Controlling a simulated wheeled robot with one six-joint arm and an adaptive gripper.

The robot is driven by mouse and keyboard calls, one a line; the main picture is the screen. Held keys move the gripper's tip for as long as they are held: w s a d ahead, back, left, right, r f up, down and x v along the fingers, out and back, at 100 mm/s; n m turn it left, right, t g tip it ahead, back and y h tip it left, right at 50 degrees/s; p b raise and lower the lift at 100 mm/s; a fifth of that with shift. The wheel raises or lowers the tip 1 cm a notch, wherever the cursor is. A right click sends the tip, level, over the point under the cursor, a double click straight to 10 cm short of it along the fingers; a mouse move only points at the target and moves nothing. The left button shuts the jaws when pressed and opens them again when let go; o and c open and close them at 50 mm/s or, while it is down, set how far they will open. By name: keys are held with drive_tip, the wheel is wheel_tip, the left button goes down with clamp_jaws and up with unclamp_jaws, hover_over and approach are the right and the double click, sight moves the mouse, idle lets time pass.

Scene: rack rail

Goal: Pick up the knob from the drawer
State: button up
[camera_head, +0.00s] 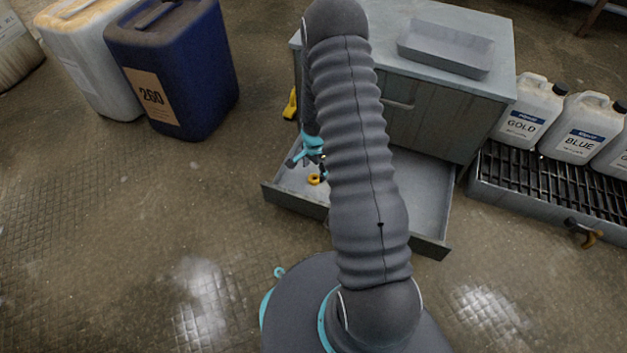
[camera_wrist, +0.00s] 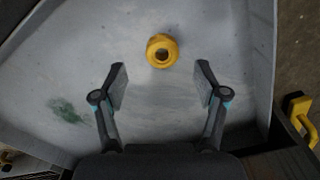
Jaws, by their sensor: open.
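The yellow knob (camera_wrist: 162,50), round with a dark hole in its middle, lies on the floor of the open grey drawer (camera_wrist: 85,45). In the head view the knob (camera_head: 314,179) shows at the left part of the drawer (camera_head: 430,205), just below my gripper (camera_head: 318,160). My arm hides the middle of the drawer. In the wrist view my gripper (camera_wrist: 162,85) is open and empty, with the knob ahead of its fingertips, about midway between them. The fingers are apart from the knob.
A grey cabinet (camera_head: 425,125) with a shallow tray (camera_head: 445,48) on top stands behind the drawer. White jugs (camera_head: 527,112) stand on a grated rack (camera_head: 550,185) at right. A blue canister (camera_head: 180,70) is at left. A yellow handle (camera_wrist: 299,120) is beyond the drawer wall.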

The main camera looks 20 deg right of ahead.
sight(314, 176)
wheel_tip(314, 176, down, 5)
drive_tip(key=shift+w+r+b, duration=0.1)
drive_tip(key=shift+w+b, duration=0.05)
drive_tip(key=shift+b, duration=0.2)
drive_tip(key=c, duration=1.2)
drive_tip(key=shift+r, duration=0.15)
drive_tip(key=shift+c, duration=0.2)
